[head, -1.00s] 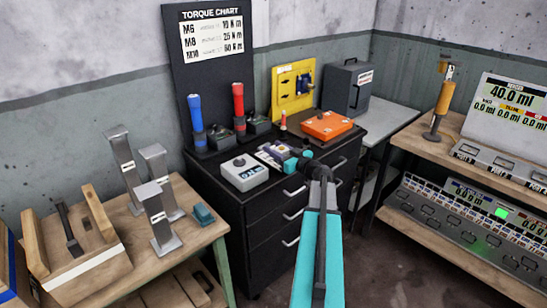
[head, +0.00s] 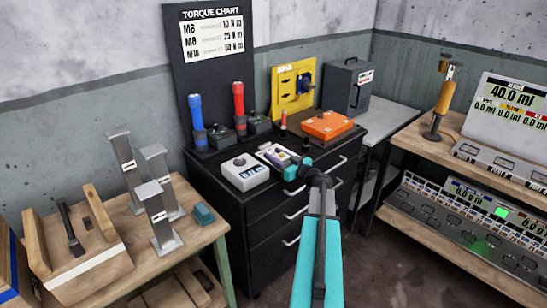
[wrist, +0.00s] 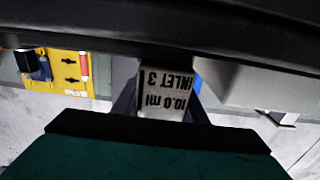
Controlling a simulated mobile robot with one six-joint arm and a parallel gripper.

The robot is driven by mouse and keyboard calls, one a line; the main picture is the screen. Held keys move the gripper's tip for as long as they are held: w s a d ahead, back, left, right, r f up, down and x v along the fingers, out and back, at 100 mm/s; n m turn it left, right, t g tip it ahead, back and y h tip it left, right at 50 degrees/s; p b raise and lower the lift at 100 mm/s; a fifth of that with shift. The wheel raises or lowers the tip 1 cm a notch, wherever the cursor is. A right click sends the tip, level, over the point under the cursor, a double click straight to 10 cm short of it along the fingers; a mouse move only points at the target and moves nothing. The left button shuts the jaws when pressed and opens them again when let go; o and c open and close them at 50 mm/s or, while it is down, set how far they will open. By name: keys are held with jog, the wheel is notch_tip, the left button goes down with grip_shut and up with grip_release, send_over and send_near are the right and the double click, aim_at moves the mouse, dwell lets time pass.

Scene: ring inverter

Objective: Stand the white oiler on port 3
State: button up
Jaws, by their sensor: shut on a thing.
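My gripper (head: 297,171) is over the front of the black cabinet top, at the end of my teal arm. In the wrist view, a white thing marked "10.0 ml INLET 3" (wrist: 168,92) shows between the dark fingers, its print upside down. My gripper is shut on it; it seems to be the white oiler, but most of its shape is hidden. The port bench (head: 465,187) is at the right, away from my gripper. Its row of grey port blocks (head: 508,165) has small labels; I cannot read clearly which is port 3.
An orange oiler (head: 443,95) stands upright on the right bench. A display (head: 512,107) reads 40.0 ml. Near my gripper are a white meter (head: 245,172), an orange case (head: 327,125) and red (head: 239,100) and blue (head: 196,112) torches. Floor shows between cabinet and bench.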

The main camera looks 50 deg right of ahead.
aim_at(286, 161)
jog(key=shift+f, duration=0.1)
jog(key=o, duration=1.1)
jog(key=s, duration=0.4)
jog(key=s+b, duration=0.1)
jog(key=s, duration=0.7)
jog(key=shift+a, duration=0.4)
jog(key=shift+o, duration=0.5)
